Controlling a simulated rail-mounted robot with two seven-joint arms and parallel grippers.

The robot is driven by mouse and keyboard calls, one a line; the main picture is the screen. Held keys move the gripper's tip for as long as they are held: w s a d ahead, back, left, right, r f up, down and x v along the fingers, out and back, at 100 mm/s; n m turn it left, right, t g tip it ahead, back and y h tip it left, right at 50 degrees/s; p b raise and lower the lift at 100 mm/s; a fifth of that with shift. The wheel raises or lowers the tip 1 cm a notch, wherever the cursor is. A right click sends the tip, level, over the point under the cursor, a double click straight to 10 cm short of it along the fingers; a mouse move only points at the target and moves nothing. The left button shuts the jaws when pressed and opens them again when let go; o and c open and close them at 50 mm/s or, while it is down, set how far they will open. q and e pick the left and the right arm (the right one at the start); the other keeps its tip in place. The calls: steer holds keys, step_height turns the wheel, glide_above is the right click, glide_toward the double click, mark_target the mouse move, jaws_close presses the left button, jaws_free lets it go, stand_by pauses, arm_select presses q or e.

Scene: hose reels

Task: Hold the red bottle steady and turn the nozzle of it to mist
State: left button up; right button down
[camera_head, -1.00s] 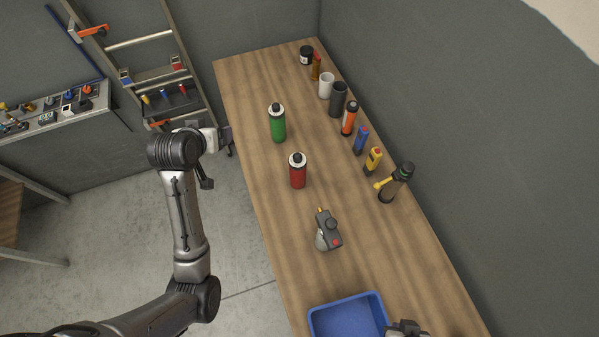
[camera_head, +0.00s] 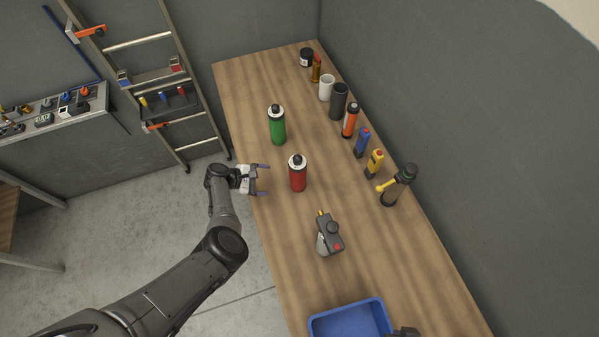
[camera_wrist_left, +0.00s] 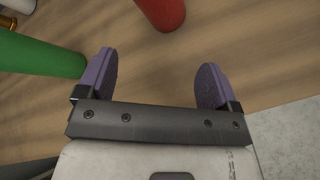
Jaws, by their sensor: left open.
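The red bottle (camera_head: 298,177) stands upright on the wooden table in the head view, with a pale collar and a dark nozzle (camera_head: 297,159) on top. My left gripper (camera_head: 266,179) is open and empty at the table's left edge, apart from the bottle and just left of it, fingers pointing toward it. In the left wrist view the open fingers (camera_wrist_left: 156,85) have purple pads. The red bottle's lower part (camera_wrist_left: 162,8) shows beyond them at the top edge. The nozzle's setting is too small to read. A small dark part at the head view's bottom edge is unclear.
A green bottle (camera_head: 277,127) stands behind the red one; it also shows in the left wrist view (camera_wrist_left: 40,54). A grey spray head (camera_head: 329,236) lies nearer, before a blue tray (camera_head: 350,318). Several containers and tools line the wall side. Table around the red bottle is clear.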

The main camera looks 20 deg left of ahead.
mark_target(295, 182)
arm_select(q)
steer(key=d+n, duration=0.1)
steer(key=d+f+n, duration=0.1)
steer(key=d, duration=0.1)
steer(key=shift+h, duration=0.4)
steer(key=shift+d+n, duration=0.2)
steer(key=shift+n, duration=0.4)
steer(key=shift+w+a+n+t, duration=0.15)
steer(key=shift+n, duration=0.4)
steer(key=shift+w+a+n+t, duration=0.15)
steer(key=shift+n, duration=1)
steer(key=shift+d+f, duration=0.1)
steer(key=shift+f, duration=0.05)
steer(key=b+x, duration=0.6)
steer(key=x, duration=0.1)
steer(key=shift+w+d+f, duration=0.1)
steer(key=shift+w+f, duration=0.05)
steer(key=shift+f, duration=0.15)
steer(key=shift+b+x, duration=0.9)
steer(key=shift+x, duration=0.15)
steer(key=shift+r, duration=0.1)
steer(key=shift+c, duration=0.2)
